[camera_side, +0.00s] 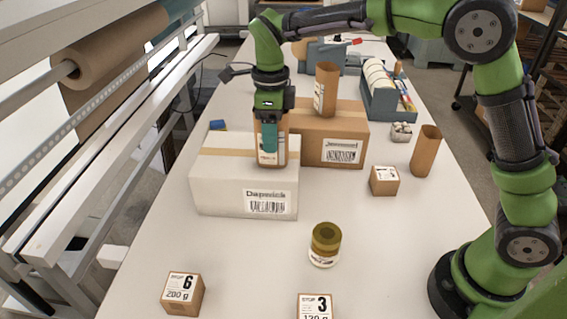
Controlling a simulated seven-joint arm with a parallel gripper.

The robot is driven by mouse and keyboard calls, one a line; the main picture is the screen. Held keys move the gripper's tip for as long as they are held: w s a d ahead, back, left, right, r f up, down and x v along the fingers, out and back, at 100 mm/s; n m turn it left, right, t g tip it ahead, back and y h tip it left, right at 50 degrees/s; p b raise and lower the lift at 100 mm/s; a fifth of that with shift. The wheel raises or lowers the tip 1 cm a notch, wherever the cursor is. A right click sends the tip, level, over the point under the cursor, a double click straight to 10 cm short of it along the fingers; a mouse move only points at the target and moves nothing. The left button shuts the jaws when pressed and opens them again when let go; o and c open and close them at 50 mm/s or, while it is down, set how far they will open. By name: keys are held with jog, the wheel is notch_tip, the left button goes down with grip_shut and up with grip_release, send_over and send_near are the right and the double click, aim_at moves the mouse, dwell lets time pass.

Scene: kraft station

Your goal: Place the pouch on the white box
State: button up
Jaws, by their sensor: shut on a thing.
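My gripper (270,142) points straight down over the right part of the white box (222,188). It is shut on a brown pouch (282,150) with a pale label, held upright. The gripper's finger covers part of the pouch's front. The pouch's lower end appears close to the box's top near its front edge; I cannot tell whether it touches. The white box is closed with tan tape and has a barcode label on its front.
A brown carton (345,128) stands behind, with another pouch (326,88) upright on it. A third pouch (425,152) and small box (384,181) stand right. A jar (325,244) and small cartons (183,293) (315,308) are in front.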

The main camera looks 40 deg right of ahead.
jog(key=o, duration=1.1)
jog(key=shift+c, duration=0.2)
